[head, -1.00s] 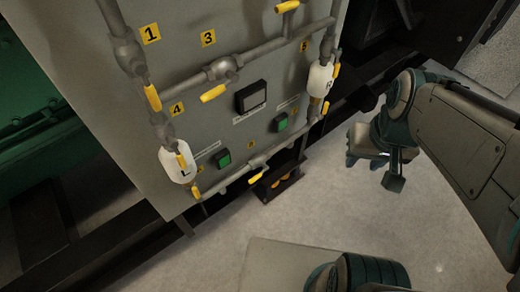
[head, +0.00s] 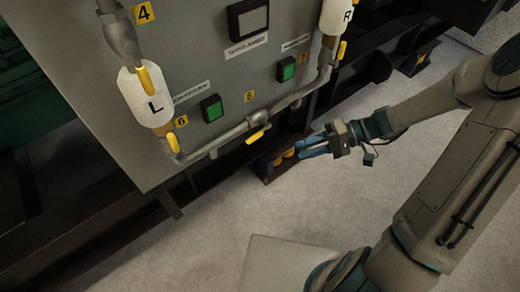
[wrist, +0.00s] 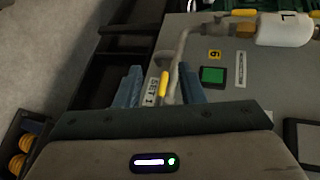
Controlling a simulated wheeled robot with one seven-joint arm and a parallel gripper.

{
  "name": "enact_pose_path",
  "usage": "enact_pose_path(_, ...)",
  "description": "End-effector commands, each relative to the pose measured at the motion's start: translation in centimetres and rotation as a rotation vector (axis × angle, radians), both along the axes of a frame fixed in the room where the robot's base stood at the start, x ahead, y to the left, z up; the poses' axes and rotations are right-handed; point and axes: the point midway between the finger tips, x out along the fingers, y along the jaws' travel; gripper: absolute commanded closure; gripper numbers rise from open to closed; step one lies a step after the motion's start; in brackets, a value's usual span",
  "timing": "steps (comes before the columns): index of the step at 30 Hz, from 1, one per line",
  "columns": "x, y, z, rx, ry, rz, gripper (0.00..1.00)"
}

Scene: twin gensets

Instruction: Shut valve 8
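Valve 8 sits on the lower pipe of the grey panel, under the yellow label 8 (head: 249,96). Its yellow handle (head: 258,135) lies roughly along the pipe. My gripper (head: 304,147) is to the right of the handle and slightly lower in the head view, its blue fingers pointing left, with a gap to the handle. In the wrist view my gripper (wrist: 160,86) is open and empty. The yellow handle (wrist: 164,84) appears between its fingers, farther off. The gripper body hides the pipe below it there.
A white tank L (head: 146,98) and the valve 6 handle (head: 173,144) are left of valve 8. A green button (head: 212,108) is above the pipe. The floor (head: 215,225) is clear.

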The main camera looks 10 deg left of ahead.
Motion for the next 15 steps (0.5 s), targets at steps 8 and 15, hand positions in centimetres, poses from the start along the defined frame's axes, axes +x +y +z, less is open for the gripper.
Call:
enact_pose_path(8, 4.1, 0.3, -6.1, 0.372, -0.055, -0.165, 0.64)
enact_pose_path(15, 5.6, 0.2, -6.8, 0.48, -0.09, -0.23, 0.64)
